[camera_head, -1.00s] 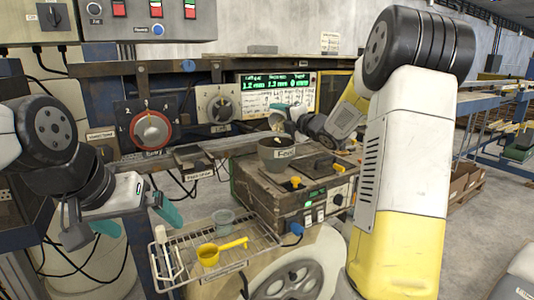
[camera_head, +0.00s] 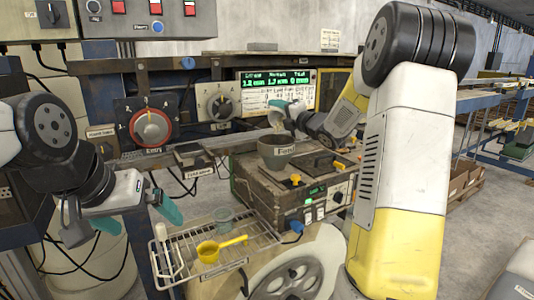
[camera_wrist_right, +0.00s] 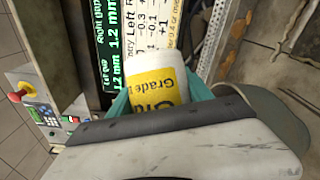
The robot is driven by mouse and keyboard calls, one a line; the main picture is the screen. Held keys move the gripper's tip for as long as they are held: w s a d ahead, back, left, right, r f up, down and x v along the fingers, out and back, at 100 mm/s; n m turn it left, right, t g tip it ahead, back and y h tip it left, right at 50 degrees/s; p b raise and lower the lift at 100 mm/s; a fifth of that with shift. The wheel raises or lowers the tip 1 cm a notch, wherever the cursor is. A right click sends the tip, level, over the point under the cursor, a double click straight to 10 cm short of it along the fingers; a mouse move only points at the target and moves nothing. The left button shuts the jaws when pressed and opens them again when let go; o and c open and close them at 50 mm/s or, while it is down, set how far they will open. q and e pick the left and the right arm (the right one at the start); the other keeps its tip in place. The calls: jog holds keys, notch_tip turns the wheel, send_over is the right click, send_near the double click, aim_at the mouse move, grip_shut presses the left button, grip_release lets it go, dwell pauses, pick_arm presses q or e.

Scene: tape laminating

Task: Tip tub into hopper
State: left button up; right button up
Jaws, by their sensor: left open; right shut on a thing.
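The hopper is a dark grey bowl labelled "Feed" (camera_head: 277,152) on top of the machine. My right gripper (camera_head: 284,106) is shut on a small white tub (camera_head: 297,108) above the hopper's rim. The tub appears tilted; whether anything is falling from it is too small to tell. In the right wrist view the tub (camera_wrist_right: 155,82) shows a yellow "Grade" label between the teal fingers, and part of a grey-green rounded rim (camera_wrist_right: 280,115) shows beside the gripper. My left gripper (camera_head: 145,205) is open and empty, left of the wire rack.
A wire rack (camera_head: 240,254) at the front holds a yellow scoop (camera_head: 212,248), a clear greenish cup (camera_head: 223,217) and a white bottle (camera_head: 161,232). The machine (camera_head: 270,195) has yellow knobs beside the hopper. A lit display (camera_head: 277,90) and dial panels stand behind.

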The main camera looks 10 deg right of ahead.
jog(key=shift+s+a+r+n+p, duration=0.15)
jog(key=shift+r+n+p, duration=0.35)
jog(key=shift+r, duration=0.15)
dwell(0.3)
jog(key=shift+d+f+m, duration=0.2)
jog(key=shift+f+m, duration=0.3)
jog(key=shift+f, duration=0.2)
jog(key=shift+w+d+f+m+g, duration=0.15)
jog(key=shift+w+f+m+g, duration=0.15)
jog(key=shift+m, duration=0.3)
jog(key=shift+w+d+f+m+g, duration=0.1)
jog(key=shift+w+f+m+g, duration=0.15)
jog(key=shift+m, duration=0.35)
